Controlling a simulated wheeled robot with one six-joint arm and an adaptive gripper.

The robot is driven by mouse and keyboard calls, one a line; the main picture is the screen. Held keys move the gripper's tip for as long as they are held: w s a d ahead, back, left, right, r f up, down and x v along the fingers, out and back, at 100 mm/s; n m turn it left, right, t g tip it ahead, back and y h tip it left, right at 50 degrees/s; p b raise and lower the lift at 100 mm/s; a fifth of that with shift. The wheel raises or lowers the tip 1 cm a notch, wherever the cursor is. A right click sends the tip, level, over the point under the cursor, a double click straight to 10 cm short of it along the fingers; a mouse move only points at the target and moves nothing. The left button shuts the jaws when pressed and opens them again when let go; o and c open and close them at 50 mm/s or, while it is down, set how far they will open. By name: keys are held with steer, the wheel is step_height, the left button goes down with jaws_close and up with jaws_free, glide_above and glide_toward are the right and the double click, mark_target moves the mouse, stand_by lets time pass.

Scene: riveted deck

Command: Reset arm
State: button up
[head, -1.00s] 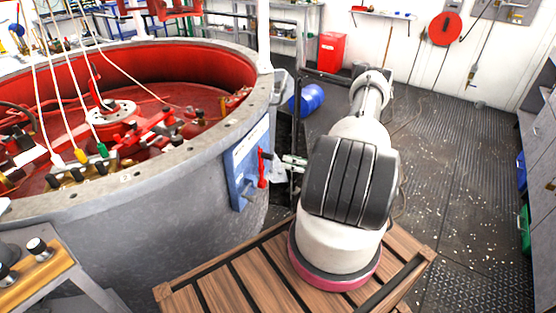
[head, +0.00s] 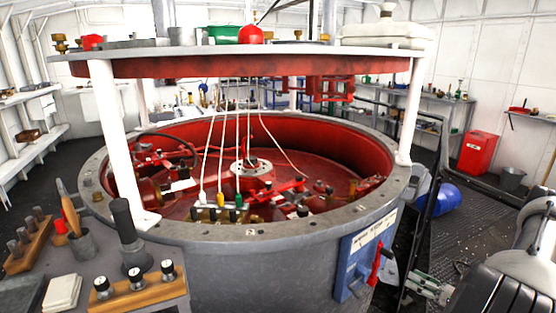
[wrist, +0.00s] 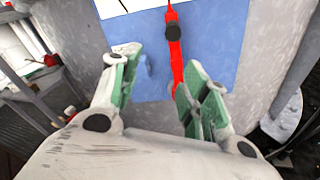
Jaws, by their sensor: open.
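My gripper (wrist: 155,75) is open and empty in the wrist view, its green-padded fingers spread apart. It faces a blue panel (wrist: 225,35) with a red lever (wrist: 174,50) that has a dark knob. The lever's lower end passes close behind the right finger; I cannot tell whether they touch. In the head view my gripper (head: 432,289) shows at the lower right, right of the blue panel (head: 352,268) and its red lever (head: 375,266). The panel is fixed on the outside of the large grey round tank (head: 250,250). Part of my arm is cut off at the right edge.
A bench (head: 60,262) with a wooden rack, dark knobs and a cup is at the lower left. A blue drum (head: 438,199), red bin (head: 478,153) and grey bucket (head: 513,178) stand at the right.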

steer(key=s+a+n+g+y, duration=0.1)
steer(key=s+a+n+g, duration=0.2)
steer(key=s+a, duration=0.25)
steer(key=s+a+r+n+g+y, duration=0.1)
steer(key=s+r+n+g, duration=0.6)
steer(key=r+n, duration=0.15)
steer(key=s+a+r+n+g+h, duration=0.1)
steer(key=s+r+n+g+h, duration=0.3)
steer(key=r+n, duration=0.6)
steer(key=s+a+r+n+g+h, duration=0.15)
steer(key=r+n+h, duration=0.35)
steer(key=r, duration=0.9)
steer(key=s+a+r+n+t+h, duration=0.1)
steer(key=a+r+n+t, duration=0.2)
steer(key=r, duration=0.4)
steer(key=s+a+r+n+t+h, duration=0.2)
steer(key=a+r+n+t, duration=0.1)
steer(key=r, duration=0.5)
steer(key=shift+s+a+r+n, duration=0.15)
steer(key=shift+s+a+n, duration=0.15)
steer(key=shift+a+n, duration=0.55)
steer(key=shift+a, duration=0.1)
steer(key=shift+c, duration=0.4)
